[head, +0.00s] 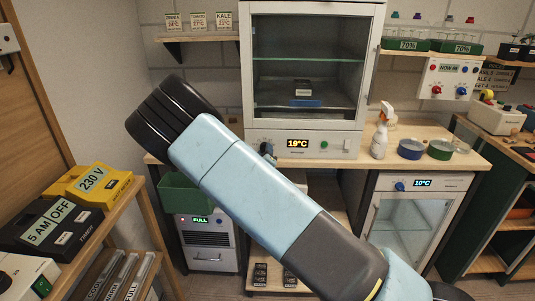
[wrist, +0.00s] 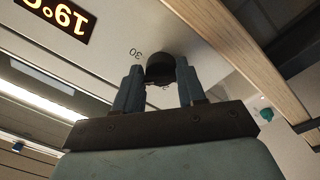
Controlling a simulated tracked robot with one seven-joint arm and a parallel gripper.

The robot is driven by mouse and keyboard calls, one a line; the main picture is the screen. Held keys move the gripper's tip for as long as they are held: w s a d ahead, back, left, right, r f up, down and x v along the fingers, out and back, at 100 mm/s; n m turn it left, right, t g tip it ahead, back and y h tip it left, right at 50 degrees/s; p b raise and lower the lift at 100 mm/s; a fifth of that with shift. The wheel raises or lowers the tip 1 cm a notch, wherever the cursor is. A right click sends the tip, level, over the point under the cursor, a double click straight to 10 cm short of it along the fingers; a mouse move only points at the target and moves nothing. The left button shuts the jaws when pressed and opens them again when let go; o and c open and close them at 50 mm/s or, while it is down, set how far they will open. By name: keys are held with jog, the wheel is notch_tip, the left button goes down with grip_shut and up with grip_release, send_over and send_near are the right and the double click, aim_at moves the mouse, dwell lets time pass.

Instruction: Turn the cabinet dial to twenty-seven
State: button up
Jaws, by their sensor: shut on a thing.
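The cabinet (head: 304,10) stands on the bench, with a glass front and a display (head: 297,143) reading 19°C on its lower panel. Its dark dial (head: 266,149) is left of the display, partly hidden behind my arm in the head view. In the wrist view the dial (wrist: 160,68) sits between the fingers of my gripper (wrist: 160,82), which is shut on it. The panel appears upside down there, with a "30" mark beside the dial and part of the display (wrist: 55,15) at the upper left. The dial's pointer cannot be made out.
A spray bottle (head: 381,132) and round dishes (head: 411,149) stand on the bench to the right. A lower cabinet (head: 422,184) reads 10°C. A green bin (head: 184,194) is left, above a unit reading FULL. Yellow and black boxes sit on the left shelf.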

jog(key=shift+a+f+m, duration=0.15)
jog(key=shift+a+m, duration=0.05)
jog(key=shift+m, duration=0.4)
jog(key=shift+a, duration=0.1)
jog(key=o, duration=0.9)
jog(key=shift+c, duration=0.2)
jog(key=shift+o, duration=0.9)
jog(key=s, duration=1.3)
jog(key=shift+s+a+f, duration=0.35)
jog(key=shift+f, duration=0.05)
jog(key=shift+m, duration=0.3)
